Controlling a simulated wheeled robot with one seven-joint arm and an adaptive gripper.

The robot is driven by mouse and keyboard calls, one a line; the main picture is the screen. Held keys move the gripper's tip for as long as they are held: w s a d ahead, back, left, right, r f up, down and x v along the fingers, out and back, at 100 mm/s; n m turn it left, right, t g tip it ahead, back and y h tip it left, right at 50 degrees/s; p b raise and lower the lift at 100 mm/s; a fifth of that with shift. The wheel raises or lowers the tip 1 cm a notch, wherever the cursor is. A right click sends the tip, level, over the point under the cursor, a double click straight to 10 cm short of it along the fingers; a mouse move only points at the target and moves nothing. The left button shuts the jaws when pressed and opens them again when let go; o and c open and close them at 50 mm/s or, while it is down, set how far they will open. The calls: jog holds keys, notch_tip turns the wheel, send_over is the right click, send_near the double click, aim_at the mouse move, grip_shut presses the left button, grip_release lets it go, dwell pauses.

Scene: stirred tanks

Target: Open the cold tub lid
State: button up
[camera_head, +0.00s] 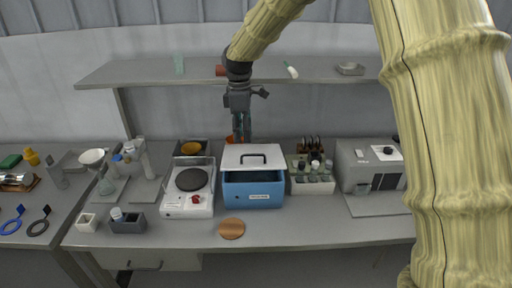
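The cold tub (253,194) is a blue box with a label on its front, standing mid-bench. Its white lid (235,160) has a dark bar handle (252,157). A darker blue strip shows between the lid's front edge and the tub's front wall, so the lid looks set back or tilted; I cannot tell which. My gripper (241,138) points down just behind the lid's back edge in the picture, left of the handle and apart from it. Its fingers look close together and nothing shows between them. The fingertips are small and partly merge with the background.
A hotplate (189,182) stands close left of the tub, and a rack of bottles (312,182) close right. A grey machine (371,170) is further right. A shelf (150,72) spans behind my gripper. A round cork mat (231,229) lies in front; bench around it is clear.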

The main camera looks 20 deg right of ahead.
jog(key=shift+n+t, duration=0.3)
jog(key=shift+n, duration=0.1)
jog(key=f+p, duration=0.1)
jog(key=f, duration=0.1)
jog(key=w+f+p, duration=0.1)
jog(key=f, duration=0.2)
jog(key=d+f+p, duration=0.1)
jog(key=f+p, duration=0.1)
jog(key=shift+w+f, duration=0.25)
jog(key=shift+f, duration=0.15)
grip_shut()
